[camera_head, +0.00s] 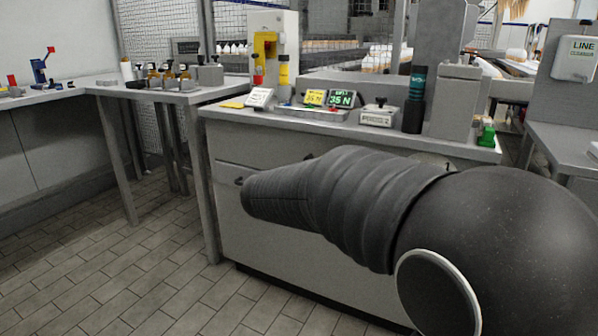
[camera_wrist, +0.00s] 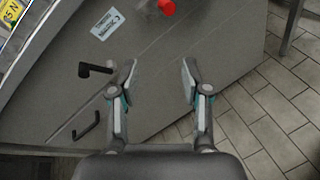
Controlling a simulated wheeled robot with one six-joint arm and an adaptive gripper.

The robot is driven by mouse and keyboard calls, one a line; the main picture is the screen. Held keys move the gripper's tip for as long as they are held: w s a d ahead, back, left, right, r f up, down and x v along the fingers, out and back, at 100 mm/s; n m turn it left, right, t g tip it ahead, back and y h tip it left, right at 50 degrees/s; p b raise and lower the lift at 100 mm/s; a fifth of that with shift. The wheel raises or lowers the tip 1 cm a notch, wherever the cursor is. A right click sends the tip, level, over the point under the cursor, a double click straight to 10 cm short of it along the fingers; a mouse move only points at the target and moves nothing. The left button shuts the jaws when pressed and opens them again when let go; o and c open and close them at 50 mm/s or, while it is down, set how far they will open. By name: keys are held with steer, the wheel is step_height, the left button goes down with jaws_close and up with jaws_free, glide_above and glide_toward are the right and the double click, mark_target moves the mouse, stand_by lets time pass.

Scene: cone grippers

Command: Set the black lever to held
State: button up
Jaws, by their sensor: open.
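In the wrist view, my gripper (camera_wrist: 159,80) is open, with two fingers spread and nothing between them. They are over the grey cabinet panel (camera_wrist: 160,105). A short bent black lever (camera_wrist: 97,69) sticks out from this panel just left of the left fingertip, apparently with a small gap. A white label (camera_wrist: 107,24) with writing too small to read is above it. In the head view, my dark sleeved arm reaches across the cabinet (camera_head: 232,236) and my gripper is hidden. I cannot tell the lever's set position.
A black bar handle (camera_wrist: 87,126) is below the lever, and a red knob (camera_wrist: 165,7) is at the panel's top. The cabinet top holds a display marked 35 N (camera_head: 342,98) and a dark cylinder (camera_head: 415,100). Tiled floor (camera_head: 120,270) is open at left.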

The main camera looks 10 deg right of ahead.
steer(key=w+a+f+n+t+b, duration=0.2)
steer(key=w+a+n+t, duration=0.4)
steer(key=w+a, duration=0.4)
steer(key=shift+n+g, duration=0.4)
steer(key=shift+n, duration=0.3)
steer(key=x, duration=1.4)
steer(key=shift+a, duration=0.1)
steer(key=shift+c, duration=0.3)
